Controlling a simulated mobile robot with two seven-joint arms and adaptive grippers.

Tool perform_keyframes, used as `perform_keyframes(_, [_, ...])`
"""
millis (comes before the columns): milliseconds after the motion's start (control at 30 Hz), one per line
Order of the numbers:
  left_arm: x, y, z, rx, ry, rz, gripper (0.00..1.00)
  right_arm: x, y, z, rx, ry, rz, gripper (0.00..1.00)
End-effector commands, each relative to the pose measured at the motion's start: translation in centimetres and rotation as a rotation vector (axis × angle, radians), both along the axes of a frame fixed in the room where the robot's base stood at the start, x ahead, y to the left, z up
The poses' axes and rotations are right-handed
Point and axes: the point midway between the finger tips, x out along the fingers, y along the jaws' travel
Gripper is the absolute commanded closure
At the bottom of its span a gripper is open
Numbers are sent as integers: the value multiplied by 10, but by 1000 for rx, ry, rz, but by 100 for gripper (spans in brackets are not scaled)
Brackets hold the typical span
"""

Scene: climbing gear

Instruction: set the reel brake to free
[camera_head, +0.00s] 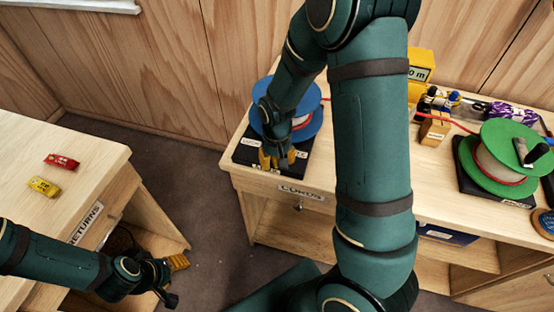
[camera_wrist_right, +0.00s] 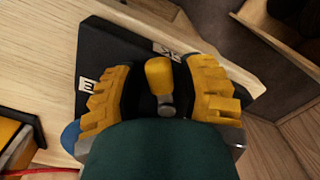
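The blue reel (camera_head: 312,108) stands on a black base (camera_head: 300,166) at the left end of the long bench, partly hidden by my right arm. In the right wrist view a lever with a yellow knob (camera_wrist_right: 158,74) and grey stem stands on the black base (camera_wrist_right: 95,50). My right gripper (camera_head: 277,160) is open above the base, its yellow finger pads on either side of the knob with visible gaps. Small labels on the base are only partly readable. My left gripper (camera_head: 172,278) is open and empty beside the returns table.
A green reel (camera_head: 507,148) on another black base is at the right of the bench (camera_head: 248,181). A red line runs between the reels behind my arm. A wooden block (camera_head: 434,128) and small gear lie between. Red (camera_head: 62,162) and yellow (camera_head: 44,187) items lie on the returns table.

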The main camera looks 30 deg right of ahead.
Motion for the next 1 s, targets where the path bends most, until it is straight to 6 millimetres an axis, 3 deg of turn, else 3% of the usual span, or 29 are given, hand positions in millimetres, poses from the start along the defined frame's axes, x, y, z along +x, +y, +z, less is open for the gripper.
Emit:
perform_keyframes(33, [0, 0, 0, 0, 0, 0, 53, 0, 0, 0, 0, 0, 0, 81])
perform_keyframes(100, [0, 0, 0, 0, 0, 0, 53, 0, 0, 0, 0, 0, 0, 100])
perform_keyframes(333, [0, 0, 0, 0, -1, 0, 53, 0, 0, 0, 0, 1, 6, 100])
perform_keyframes(633, [0, 0, -1, 0, 0, 0, 53, -2, -9, -1, 0, 3, 174, 100])
perform_keyframes(900, [0, 0, -1, 0, 0, 0, 53, -2, -9, -1, 0, 3, 182, 100])
perform_keyframes(933, [0, 0, -1, 0, 0, 0, 53, -2, -9, -1, 0, 3, 182, 67])
perform_keyframes(1000, [0, 0, -1, 0, 0, 0, 53, -2, -9, -1, 0, 3, 181, 45])
